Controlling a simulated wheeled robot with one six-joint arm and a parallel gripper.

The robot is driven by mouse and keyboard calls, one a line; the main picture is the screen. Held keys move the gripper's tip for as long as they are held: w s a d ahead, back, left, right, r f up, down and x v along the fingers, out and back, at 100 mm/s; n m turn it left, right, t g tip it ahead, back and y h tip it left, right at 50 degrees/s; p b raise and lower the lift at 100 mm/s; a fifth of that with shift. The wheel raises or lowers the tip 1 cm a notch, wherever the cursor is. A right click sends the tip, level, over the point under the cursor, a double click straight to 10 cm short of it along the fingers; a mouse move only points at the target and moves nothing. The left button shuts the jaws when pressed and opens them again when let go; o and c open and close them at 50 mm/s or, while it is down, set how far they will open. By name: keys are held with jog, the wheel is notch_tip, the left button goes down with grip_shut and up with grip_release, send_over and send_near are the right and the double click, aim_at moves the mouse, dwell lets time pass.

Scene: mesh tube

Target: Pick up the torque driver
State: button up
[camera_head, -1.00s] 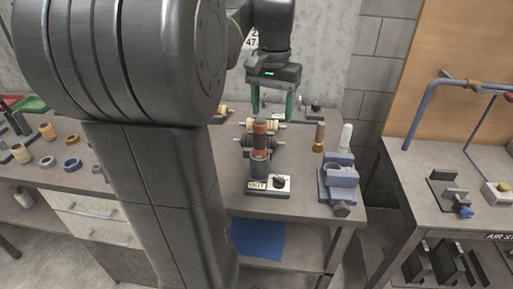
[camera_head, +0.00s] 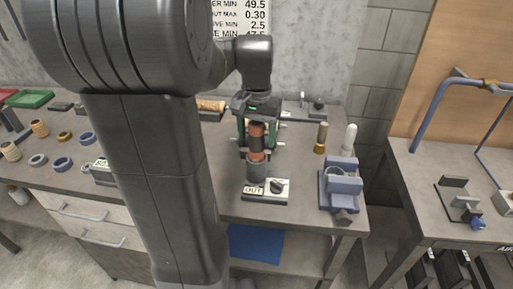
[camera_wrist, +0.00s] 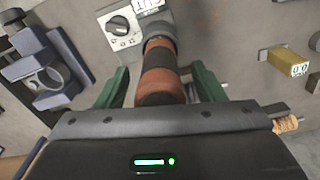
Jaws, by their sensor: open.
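The torque driver, orange and black (camera_head: 256,146), stands upright in a grey round holder (camera_head: 256,173) with a dial box beside it. It also shows in the wrist view (camera_wrist: 160,66), running up between the green fingers, its lower end in the grey holder. My gripper (camera_head: 257,138) is open, with one green finger on each side of the driver's upper part. In the wrist view (camera_wrist: 162,82) gaps show between the driver and both fingers. The driver's top end is partly hidden by the gripper body.
A blue-grey vise (camera_head: 340,184) stands at the bench's right edge. A brown-and-brass tool (camera_head: 321,138) and a white bottle (camera_head: 349,139) stand behind it. The dial box (camera_head: 268,189) sits at the driver's foot. Several rings (camera_head: 62,164) lie on the left.

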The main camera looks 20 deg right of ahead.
jog(key=c, duration=1.2)
jog(key=shift+o, duration=0.2)
jog(key=shift+r, duration=0.1)
